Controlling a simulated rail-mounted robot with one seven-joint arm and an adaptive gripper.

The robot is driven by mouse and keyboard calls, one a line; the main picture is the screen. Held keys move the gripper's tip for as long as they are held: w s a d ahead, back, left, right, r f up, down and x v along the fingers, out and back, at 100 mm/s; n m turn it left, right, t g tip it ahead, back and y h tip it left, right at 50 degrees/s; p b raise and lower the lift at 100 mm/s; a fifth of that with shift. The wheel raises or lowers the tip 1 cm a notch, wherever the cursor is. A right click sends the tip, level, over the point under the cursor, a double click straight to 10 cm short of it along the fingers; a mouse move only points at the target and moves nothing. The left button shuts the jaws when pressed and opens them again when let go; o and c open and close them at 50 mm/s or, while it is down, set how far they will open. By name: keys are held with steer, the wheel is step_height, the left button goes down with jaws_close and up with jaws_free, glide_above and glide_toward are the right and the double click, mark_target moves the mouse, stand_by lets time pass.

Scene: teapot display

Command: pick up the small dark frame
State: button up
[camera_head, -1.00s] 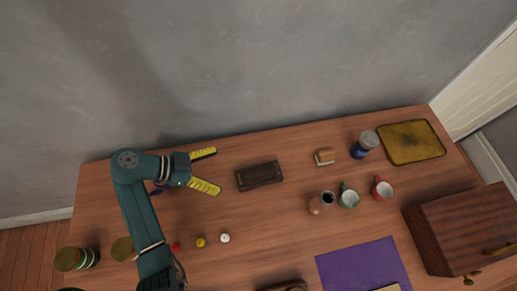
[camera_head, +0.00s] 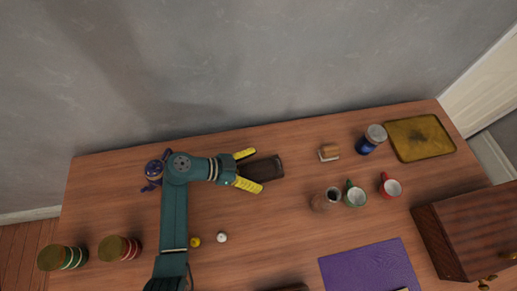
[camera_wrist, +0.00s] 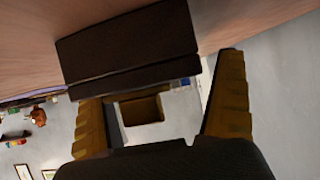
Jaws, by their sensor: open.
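The small dark frame (camera_head: 264,168) lies on the wooden table toward the back, left of the middle. My gripper (camera_head: 248,170) is open, with its yellow fingers on either side of the frame's left end in the head view. In the wrist view the dark frame (camera_wrist: 127,47) is large, ahead of and partly between the two open fingers (camera_wrist: 165,100). I cannot tell whether the fingers touch it. Its left end is partly hidden by the gripper in the head view.
A small brown block (camera_head: 329,152), a blue jar (camera_head: 371,139) and a yellow tray (camera_head: 420,138) stand to the right. Mugs (camera_head: 355,196) and a brown jug (camera_head: 325,198) are right of centre. A purple mat (camera_head: 369,270) lies in front. Striped canisters (camera_head: 119,248) stand at front left.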

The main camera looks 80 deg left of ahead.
steer(key=shift+w+f, duration=0.25)
steer(key=shift+w, duration=0.3)
steer(key=c, duration=1.2)
steer(key=shift+r, duration=0.1)
steer(key=shift+c, duration=0.2)
